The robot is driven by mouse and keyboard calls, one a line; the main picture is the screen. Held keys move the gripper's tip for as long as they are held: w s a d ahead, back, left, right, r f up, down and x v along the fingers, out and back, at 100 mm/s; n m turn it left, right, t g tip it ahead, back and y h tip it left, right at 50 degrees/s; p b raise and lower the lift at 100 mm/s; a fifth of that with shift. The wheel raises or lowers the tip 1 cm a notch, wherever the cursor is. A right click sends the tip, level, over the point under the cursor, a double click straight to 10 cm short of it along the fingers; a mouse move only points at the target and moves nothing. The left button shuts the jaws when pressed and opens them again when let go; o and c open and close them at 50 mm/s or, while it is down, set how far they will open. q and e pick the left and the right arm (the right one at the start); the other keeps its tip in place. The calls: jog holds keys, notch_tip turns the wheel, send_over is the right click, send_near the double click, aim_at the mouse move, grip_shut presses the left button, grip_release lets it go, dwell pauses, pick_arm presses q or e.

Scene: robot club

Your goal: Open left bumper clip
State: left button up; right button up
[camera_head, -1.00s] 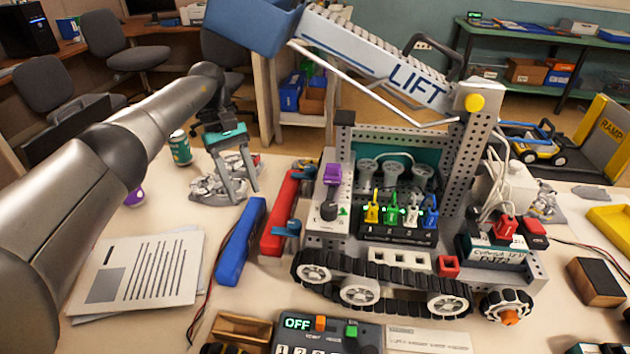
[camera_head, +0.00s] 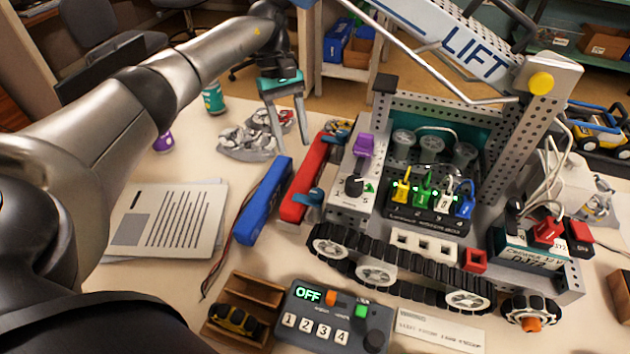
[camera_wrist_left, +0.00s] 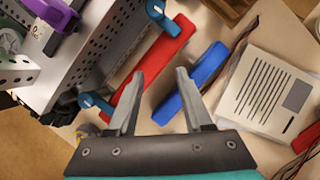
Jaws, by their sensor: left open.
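The red bumper (camera_head: 306,180) lies along the left side of the tracked robot (camera_head: 395,235). One blue clip (camera_head: 313,197) sits near its front end and another blue clip (camera_head: 338,139) near its far end. In the left wrist view the bumper (camera_wrist_left: 155,66) shows with one clip (camera_wrist_left: 160,14) at the top and the other clip (camera_wrist_left: 97,103) lower left. I cannot tell whether either clip is latched. My left gripper (camera_head: 291,144) is open and empty, pointing down by the bumper's far end; its fingers (camera_wrist_left: 160,76) show apart. My right gripper is out of view.
A blue bar (camera_head: 264,200) lies left of the bumper. Papers (camera_head: 170,218), a grey crumpled part (camera_head: 245,140) and a green can (camera_head: 213,98) are further left. A control box (camera_head: 335,318) and wooden tray (camera_head: 243,301) are in front. The raised lift ramp (camera_head: 470,50) overhangs the robot.

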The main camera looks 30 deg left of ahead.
pick_arm(q)
jog(key=p, duration=0.1)
send_over(316, 192)
jog(key=w+a, duration=0.2)
jog(key=a, duration=0.1)
jog(key=shift+s+d+r+x, duration=0.1)
jog(key=shift+d+x, duration=0.05)
jog(key=shift+x, duration=0.75)
jog(key=shift+s+d+r+x, duration=0.1)
jog(key=shift+x, duration=0.85)
jog(key=shift+s+d+x, duration=0.1)
jog(key=shift+d+x, duration=0.05)
jog(key=shift+x, duration=0.75)
grip_shut()
